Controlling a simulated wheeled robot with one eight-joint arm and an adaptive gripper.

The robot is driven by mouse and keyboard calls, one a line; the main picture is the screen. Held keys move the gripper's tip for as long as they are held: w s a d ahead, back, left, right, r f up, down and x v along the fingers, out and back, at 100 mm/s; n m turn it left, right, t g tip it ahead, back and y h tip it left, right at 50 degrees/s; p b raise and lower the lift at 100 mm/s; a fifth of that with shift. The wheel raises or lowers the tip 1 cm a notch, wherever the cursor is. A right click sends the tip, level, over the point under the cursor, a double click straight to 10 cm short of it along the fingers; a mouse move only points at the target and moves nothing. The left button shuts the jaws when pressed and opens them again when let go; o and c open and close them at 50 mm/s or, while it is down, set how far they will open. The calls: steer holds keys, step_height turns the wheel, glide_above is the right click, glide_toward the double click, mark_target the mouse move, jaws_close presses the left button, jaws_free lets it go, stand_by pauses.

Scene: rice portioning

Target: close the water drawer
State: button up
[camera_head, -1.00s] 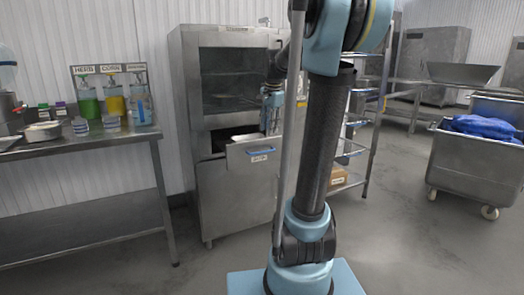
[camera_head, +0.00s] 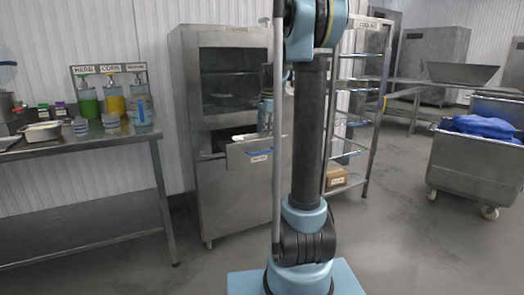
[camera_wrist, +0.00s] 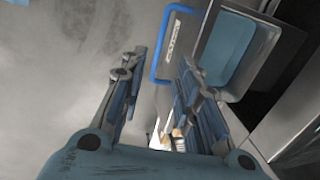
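The water drawer (camera_head: 240,157) is pulled out from the steel cabinet, with a blue handle and a small label on its front. In the wrist view its blue handle (camera_wrist: 157,48) and label (camera_wrist: 173,39) show at the top middle, and the open drawer's tray (camera_wrist: 228,45) lies to the right. My gripper (camera_wrist: 162,62) is open, its two fingers apart on either side of the handle in the picture. In the head view my gripper (camera_head: 265,112) is mostly hidden behind my arm, above the drawer. Contact with the drawer cannot be told.
The steel cabinet (camera_head: 235,205) has a glass-fronted upper section. A wire rack (camera_head: 370,130) stands to its right, with a box (camera_head: 336,177) low down. A steel table (camera_head: 85,143) with bottles is at left. A wheeled bin (camera_head: 470,165) is at right. The floor between is clear.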

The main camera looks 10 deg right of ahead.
mark_target(262, 152)
steer(key=f, duration=0.3)
steer(key=w+f, duration=0.1)
steer(key=f, duration=0.3)
steer(key=w+f, duration=0.1)
steer(key=f, duration=0.2)
steer(key=shift+a+f, duration=0.3)
steer(key=shift+c, duration=0.4)
jaws_close()
